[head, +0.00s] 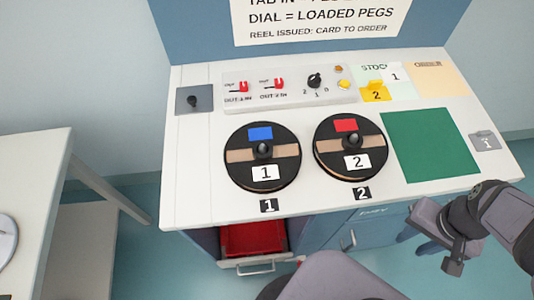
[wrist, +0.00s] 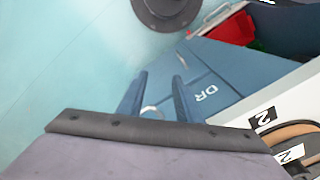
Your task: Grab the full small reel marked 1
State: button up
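A black round reel with a blue patch, a tan band and a white tag reading 1 (head: 265,173) lies flat on the left of the white bench top, with a dark knob at its centre. A similar reel with a red patch and a tag reading 2 (head: 357,162) lies to its right; part of it shows at the lower right of the wrist view. My gripper (head: 430,240) is off the bench's front edge at the right, low by the cabinet, away from both reels. In the wrist view its two blue fingers (wrist: 158,92) stand apart with nothing between them.
A panel (head: 290,101) with red switches and a dial stands behind the reels. A green mat (head: 430,145), a yellow card marked 2 (head: 376,92) and a grey tag (head: 485,141) lie to the right. Below the bench, a drawer with a red interior (head: 253,238) is open.

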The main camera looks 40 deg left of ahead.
jog(key=shift+o, duration=0.4)
jog(key=o, duration=0.6)
jog(key=shift+o, duration=0.2)
